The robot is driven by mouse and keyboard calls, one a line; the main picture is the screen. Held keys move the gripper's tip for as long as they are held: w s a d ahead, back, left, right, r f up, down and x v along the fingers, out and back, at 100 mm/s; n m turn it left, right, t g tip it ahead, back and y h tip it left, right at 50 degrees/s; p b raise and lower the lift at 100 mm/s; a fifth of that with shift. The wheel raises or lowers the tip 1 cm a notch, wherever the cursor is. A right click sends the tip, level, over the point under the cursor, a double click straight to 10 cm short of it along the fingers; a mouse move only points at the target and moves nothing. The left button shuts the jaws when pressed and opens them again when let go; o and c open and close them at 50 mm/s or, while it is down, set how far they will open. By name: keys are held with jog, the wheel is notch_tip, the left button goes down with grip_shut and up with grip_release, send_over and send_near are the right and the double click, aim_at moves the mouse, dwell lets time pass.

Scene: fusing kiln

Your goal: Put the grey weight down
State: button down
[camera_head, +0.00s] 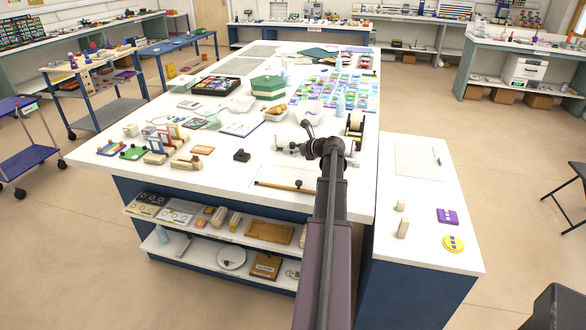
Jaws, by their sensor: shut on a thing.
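My gripper (308,127) is at the far end of my dark arm, over the front right part of the big white table (225,185). It is small in the view and partly hidden by my own wrist. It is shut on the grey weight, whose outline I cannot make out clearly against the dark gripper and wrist. I cannot tell how high the weight is above the table top.
A black tape dispenser (355,125) stands close right of my wrist. Clear tubs (308,113) and colourful sheets (330,85) lie beyond. A brown rod (285,186) lies near the front edge. The white side table (428,225) at right has much bare room.

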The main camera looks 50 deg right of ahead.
aim_at(294, 167)
jog(key=shift+f+b, duration=0.7)
jog(key=shift+f, duration=0.35)
jog(key=shift+f, duration=0.1)
jog(key=shift+f+b, duration=1.8)
jog(key=shift+b, duration=0.1)
jog(key=shift+f, duration=0.15)
jog(key=shift+c, duration=0.6)
grip_release()
jog(key=shift+r, duration=0.25)
jog(key=shift+s+r, duration=0.1)
jog(key=shift+s, duration=0.15)
jog(key=p+v, duration=0.4)
jog(key=v, duration=0.7)
jog(key=shift+s+r+p, duration=0.1)
jog(key=shift+s+p, duration=0.05)
jog(key=shift+p, duration=0.2)
